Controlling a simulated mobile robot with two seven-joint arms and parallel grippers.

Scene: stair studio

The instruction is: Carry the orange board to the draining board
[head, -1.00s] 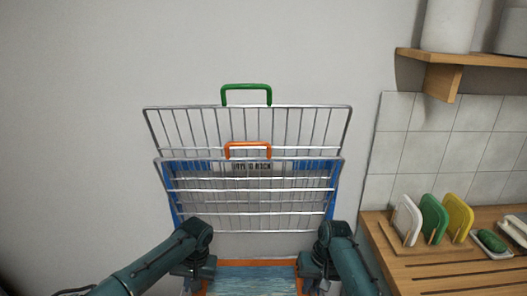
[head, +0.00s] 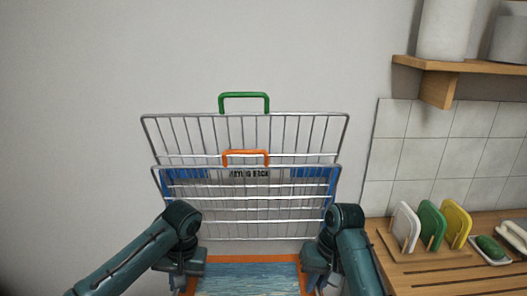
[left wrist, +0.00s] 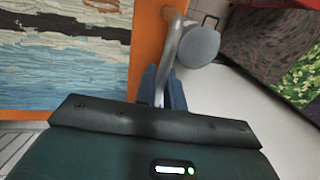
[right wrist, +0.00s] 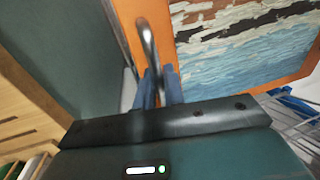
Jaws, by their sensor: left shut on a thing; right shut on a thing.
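The orange board (head: 245,280) is an orange-framed panel with a blue, streaky painted face, cut off by the bottom of the head view. My left gripper (head: 188,284) is shut on a grey metal handle at its left edge. In the left wrist view the fingers (left wrist: 162,90) close around that handle (left wrist: 171,55) beside the orange frame (left wrist: 147,45). My right gripper (head: 312,284) is shut on the matching handle (right wrist: 147,45) at the right edge. The grooved wooden counter at the right, seemingly the draining board (head: 440,277), is apart from the board.
A wooden shelf (head: 455,66) hangs above.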

